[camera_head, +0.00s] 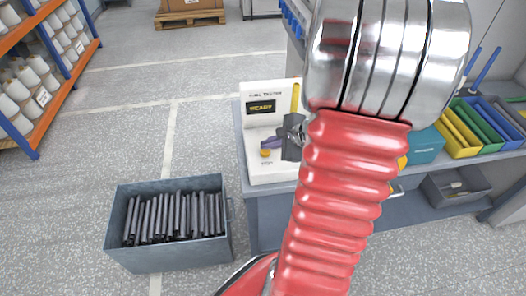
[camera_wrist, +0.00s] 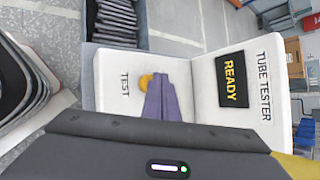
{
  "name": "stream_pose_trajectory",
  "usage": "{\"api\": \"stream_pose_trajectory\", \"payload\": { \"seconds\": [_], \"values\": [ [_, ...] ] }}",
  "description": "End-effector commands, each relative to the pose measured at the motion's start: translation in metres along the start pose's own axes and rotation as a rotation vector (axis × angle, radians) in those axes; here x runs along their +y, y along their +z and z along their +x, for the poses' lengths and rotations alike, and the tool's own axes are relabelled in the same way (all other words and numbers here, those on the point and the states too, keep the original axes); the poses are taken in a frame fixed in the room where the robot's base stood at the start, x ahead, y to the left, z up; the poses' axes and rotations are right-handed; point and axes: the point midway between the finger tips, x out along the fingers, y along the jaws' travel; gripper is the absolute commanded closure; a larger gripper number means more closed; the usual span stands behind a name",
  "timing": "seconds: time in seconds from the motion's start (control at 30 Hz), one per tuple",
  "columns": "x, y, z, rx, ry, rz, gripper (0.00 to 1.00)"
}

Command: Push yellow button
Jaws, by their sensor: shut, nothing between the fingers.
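The yellow button (camera_head: 265,153) sits on the low white front of the tube tester (camera_head: 268,174), beside the word TEST. The tester's upright back has a dark display (camera_head: 261,107) reading READY. My gripper (camera_head: 267,143) is shut and empty, its purple fingers just above the button in the head view. In the wrist view the fingertips of my gripper (camera_wrist: 160,78) overlap the right part of the yellow button (camera_wrist: 144,82), and the rest of it shows. I cannot tell whether they touch it.
The tester stands on a grey bench (camera_head: 265,211). Colored bins (camera_head: 460,132) are on the bench at right. A shelf of white spools (camera_head: 35,75) is far left. My red arm hides part of the bench.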

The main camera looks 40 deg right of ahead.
Motion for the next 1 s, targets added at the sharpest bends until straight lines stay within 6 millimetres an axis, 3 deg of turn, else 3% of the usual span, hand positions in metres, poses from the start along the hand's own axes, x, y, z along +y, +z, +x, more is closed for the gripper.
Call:
{"api": "stream_pose_trajectory", "payload": {
  "seconds": [1.0],
  "values": [
    [0.004,-0.0038,0.0051,0.0,0.001,0.001,1.0]
  ]
}}
